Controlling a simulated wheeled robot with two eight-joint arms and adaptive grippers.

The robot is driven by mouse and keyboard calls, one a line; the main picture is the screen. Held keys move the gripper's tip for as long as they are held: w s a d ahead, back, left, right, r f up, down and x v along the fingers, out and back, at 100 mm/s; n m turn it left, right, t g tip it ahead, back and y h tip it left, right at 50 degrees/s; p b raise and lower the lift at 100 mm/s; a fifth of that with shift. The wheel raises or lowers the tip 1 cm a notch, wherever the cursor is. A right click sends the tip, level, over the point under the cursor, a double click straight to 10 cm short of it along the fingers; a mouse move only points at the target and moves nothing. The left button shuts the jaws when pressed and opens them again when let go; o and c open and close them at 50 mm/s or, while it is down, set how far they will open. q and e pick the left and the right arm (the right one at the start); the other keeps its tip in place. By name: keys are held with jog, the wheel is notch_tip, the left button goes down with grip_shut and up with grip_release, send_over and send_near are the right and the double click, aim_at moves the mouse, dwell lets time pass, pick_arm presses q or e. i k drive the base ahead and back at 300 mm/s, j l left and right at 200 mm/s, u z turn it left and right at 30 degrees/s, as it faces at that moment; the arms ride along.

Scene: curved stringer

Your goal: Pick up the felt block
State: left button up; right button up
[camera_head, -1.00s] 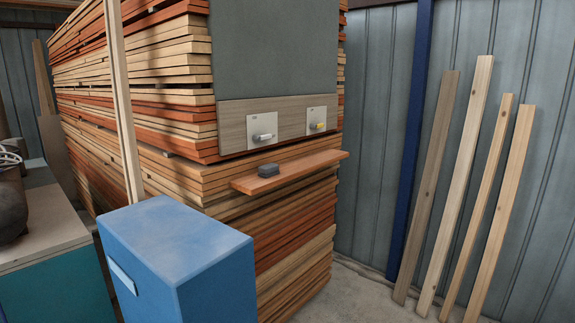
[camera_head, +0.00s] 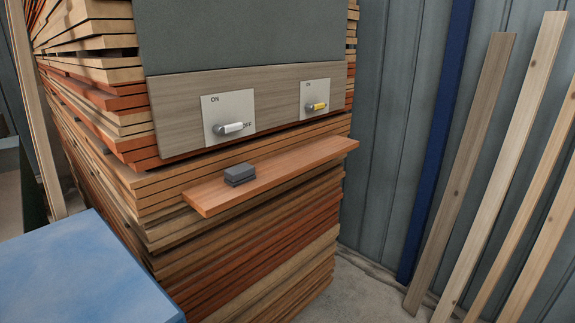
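The felt block (camera_head: 240,174) is a small dark grey block with a thin line around its middle. It lies on a reddish-brown wooden ledge (camera_head: 290,177), towards the ledge's left end. The ledge sticks out from the front of a tall stack of boards. Nothing covers the block from this view. Neither of my grippers is in the head view.
Above the ledge, a wooden panel carries a white-handled switch (camera_head: 229,129) and a yellow-handled switch (camera_head: 317,106). A blue cabinet (camera_head: 75,275) stands at the lower left. Long planks (camera_head: 462,170) lean on the wall at right. Some floor shows between stack and planks.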

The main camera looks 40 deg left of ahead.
aim_at(236, 175)
jog(key=i+u, duration=0.15)
jog(key=i, duration=0.3)
jog(key=i+l+u, duration=0.15)
jog(key=i, duration=0.3)
jog(key=i+u, duration=0.15)
jog(key=u, duration=0.3)
jog(key=i+u, duration=0.1)
jog(key=u, duration=0.35)
jog(key=i+u, duration=0.15)
jog(key=u, duration=0.3)
jog(key=i+l+u, duration=0.1)
jog(key=u, duration=0.35)
jog(key=i+l+u, duration=0.1)
jog(key=u, duration=0.35)
jog(key=k+l, duration=0.05)
jog(key=l, duration=0.05)
